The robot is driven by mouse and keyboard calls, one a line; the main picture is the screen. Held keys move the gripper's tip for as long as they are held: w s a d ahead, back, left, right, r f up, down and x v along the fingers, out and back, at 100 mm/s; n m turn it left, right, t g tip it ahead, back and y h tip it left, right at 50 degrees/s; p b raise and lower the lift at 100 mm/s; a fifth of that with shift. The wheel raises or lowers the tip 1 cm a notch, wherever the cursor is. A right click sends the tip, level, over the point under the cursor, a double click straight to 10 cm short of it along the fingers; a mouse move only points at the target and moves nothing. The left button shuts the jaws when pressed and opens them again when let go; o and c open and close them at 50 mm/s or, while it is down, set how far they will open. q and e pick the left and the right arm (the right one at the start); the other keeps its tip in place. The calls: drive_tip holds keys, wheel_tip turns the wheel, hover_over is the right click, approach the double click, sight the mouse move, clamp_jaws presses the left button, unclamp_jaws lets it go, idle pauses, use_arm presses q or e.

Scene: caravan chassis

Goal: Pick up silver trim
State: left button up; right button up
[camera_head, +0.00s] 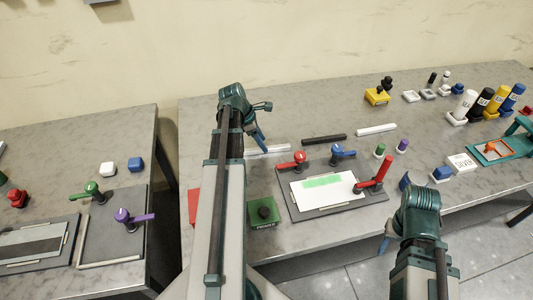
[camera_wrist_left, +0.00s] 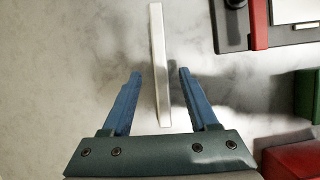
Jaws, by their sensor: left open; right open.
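A pale silver strip, the silver trim (camera_head: 270,149), lies flat on the grey table at the back, beside the end of my left arm. My left gripper (camera_head: 260,139) is just over it with one blue finger showing. A gap shows on both sides. My right gripper (camera_head: 394,215) is low at the table's front edge, mostly hidden by its own wrist, away from the trim.
A dark strip (camera_head: 324,139) and a white strip (camera_head: 376,130) lie to the right of the trim. A panel (camera_head: 290,208) with red and blue clamps stands in front. A green box (camera_head: 263,213) labelled PRIMER is near my left arm. Bottles (camera_head: 462,108) stand far right.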

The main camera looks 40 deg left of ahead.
use_arm(q)
drive_tip(key=b+x, duration=0.1)
drive_tip(key=x, duration=0.2)
drive_tip(key=shift+b, duration=0.35)
drive_tip(key=shift+r, duration=0.1)
use_arm(e)
wheel_tip(320, 180, down, 3)
drive_tip(key=shift+r, duration=0.2)
use_arm(q)
drive_tip(key=shift+s, duration=0.1)
clamp_jaws()
